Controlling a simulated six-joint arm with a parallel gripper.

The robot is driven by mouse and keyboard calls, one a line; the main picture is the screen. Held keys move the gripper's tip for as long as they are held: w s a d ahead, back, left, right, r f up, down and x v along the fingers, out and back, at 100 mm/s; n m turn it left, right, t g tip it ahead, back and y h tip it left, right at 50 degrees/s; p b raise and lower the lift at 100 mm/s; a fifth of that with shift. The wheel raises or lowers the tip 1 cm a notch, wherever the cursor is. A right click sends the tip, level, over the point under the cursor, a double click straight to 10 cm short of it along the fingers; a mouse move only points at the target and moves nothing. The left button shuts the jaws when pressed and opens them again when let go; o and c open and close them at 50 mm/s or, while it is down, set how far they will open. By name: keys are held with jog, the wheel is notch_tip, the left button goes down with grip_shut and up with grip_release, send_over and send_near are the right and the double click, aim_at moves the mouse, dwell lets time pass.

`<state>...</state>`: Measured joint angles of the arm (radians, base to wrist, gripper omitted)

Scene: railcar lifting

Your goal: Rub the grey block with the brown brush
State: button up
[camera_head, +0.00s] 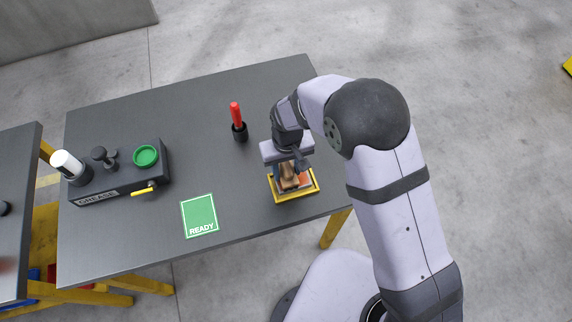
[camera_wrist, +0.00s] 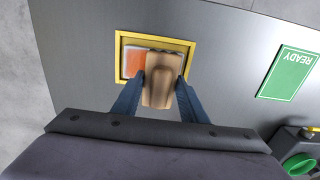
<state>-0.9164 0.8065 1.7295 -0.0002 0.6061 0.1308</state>
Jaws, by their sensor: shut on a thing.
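The brown brush (camera_wrist: 160,92) is between the two blue fingers of my gripper (camera_wrist: 161,80), which is shut on it. In the head view my gripper (camera_head: 287,168) is over the yellow tray (camera_head: 297,198), and the brush (camera_head: 289,177) shows below it. A block (camera_wrist: 133,62) lies inside the yellow-rimmed tray (camera_wrist: 118,58); it shows an orange face with a pale grey edge. The brush covers the right part of the block. I cannot tell whether the brush touches it.
A green READY mat (camera_head: 200,216) lies left of the tray. A red-handled tool stands in a black holder (camera_head: 240,132) behind. A GREASE station (camera_head: 120,181) with a green cup is at the left. The table's front edge is close to the tray.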

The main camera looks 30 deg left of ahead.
aim_at(296, 181)
jog(key=shift+s+d, duration=1.2)
jog(key=shift+d, duration=0.05)
jog(key=shift+w+d+f, duration=0.1)
jog(key=shift+w+d, duration=0.4)
jog(key=shift+w, duration=0.05)
jog(key=shift+w+a+b, duration=0.35)
jog(key=shift+w+a, duration=1)
jog(key=shift+w+d, duration=0.1)
jog(key=shift+w, duration=0.2)
jog(key=shift+w+d, duration=0.25)
jog(key=shift+d, duration=0.3)
jog(key=shift+s+d+r+p, duration=0.2)
jog(key=shift+s+d+p, duration=0.45)
jog(key=shift+s+d, duration=0.75)
notch_tip(296, 181, up, 8)
jog(key=p, duration=0.5)
jog(key=shift+a+p, duration=0.2)
jog(key=shift+p, duration=0.15)
